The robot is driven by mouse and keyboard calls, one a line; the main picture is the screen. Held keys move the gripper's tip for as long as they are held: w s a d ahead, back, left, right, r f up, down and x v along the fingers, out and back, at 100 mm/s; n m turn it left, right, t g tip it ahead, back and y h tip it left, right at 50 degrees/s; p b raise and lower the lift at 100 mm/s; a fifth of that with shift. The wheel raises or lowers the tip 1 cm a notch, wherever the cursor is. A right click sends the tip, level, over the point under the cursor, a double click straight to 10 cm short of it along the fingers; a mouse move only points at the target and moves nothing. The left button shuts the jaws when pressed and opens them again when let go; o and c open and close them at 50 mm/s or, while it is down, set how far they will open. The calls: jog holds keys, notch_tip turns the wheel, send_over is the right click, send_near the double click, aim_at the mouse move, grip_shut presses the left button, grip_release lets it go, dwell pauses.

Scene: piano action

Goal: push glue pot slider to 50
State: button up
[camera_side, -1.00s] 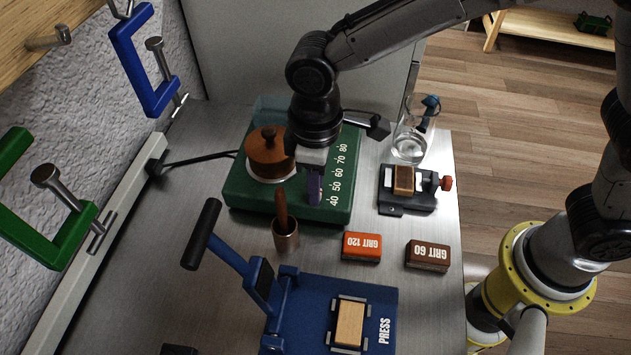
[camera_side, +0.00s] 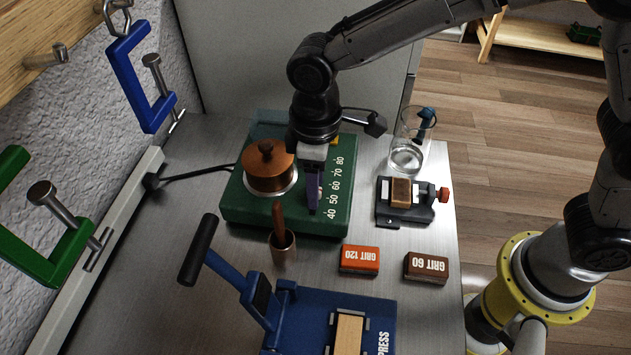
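The glue pot is a copper pot with a lid (camera_side: 268,165) on a green heater base (camera_side: 250,217). A white scale (camera_side: 335,187) runs along the base's right side, from 40 at the near end to 80 at the far end. My gripper (camera_side: 313,205) points down over the base, just left of the scale, its purple fingertips low near the 40 to 50 marks. The slider knob cannot be made out; the fingers hide that strip. Whether the fingers touch it or are open or shut is not clear.
A copper cup with a brush (camera_side: 283,247) stands close in front of the base. Orange (camera_side: 359,260) and brown (camera_side: 426,267) grit blocks lie front right. A small clamp fixture (camera_side: 405,201) and a glass jar (camera_side: 407,155) stand right. The blue press (camera_side: 300,310) is in front.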

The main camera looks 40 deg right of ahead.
notch_tip(320, 180, up, 14)
dwell(0.7)
jog(key=shift+f, duration=0.1)
jog(key=s+d+r+m+t, duration=0.2)
jog(key=s+d+r, duration=0.15)
jog(key=d, duration=0.55)
jog(key=s+d+r+m+t, duration=0.1)
jog(key=s+d+r+m, duration=0.3)
jog(key=d, duration=0.6)
jog(key=s+d+f+m+t, duration=0.2)
jog(key=s+d+f, duration=0.4)
jog(key=s+f, duration=0.3)
jog(key=shift+s+d+m+t, duration=0.3)
jog(key=shift+s+d+m, duration=0.1)
jog(key=shift+s+m, duration=0.15)
